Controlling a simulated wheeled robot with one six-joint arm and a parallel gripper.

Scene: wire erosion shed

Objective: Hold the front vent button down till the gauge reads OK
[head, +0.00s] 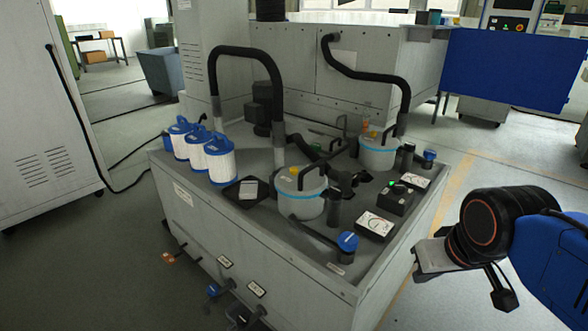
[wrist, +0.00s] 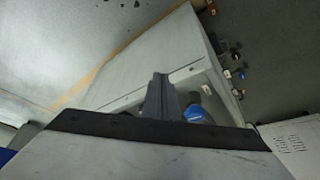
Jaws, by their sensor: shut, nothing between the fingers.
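The front filter housing (head: 302,198) is a pale round pot with a blue band near the near corner of the tank top. A small yellow spot on its lid (head: 294,171) looks like the front vent button; a dark handle is beside it. The front gauge (head: 376,224) has a white face, too small to read. My gripper (head: 417,264) is right of the tank, apart from the housing and button. In the wrist view its grey fingers (wrist: 160,80) are together and empty, with a blue cap (wrist: 195,112) partly hidden beyond. The button cannot be made out there.
A second housing (head: 378,152) and another gauge (head: 416,180) stand farther back. A control box with a green light (head: 396,196) sits between the gauges. A blue-capped valve (head: 347,241) is at the near edge. Black hoses (head: 247,50) arch behind; white cartridges (head: 221,163) stand left.

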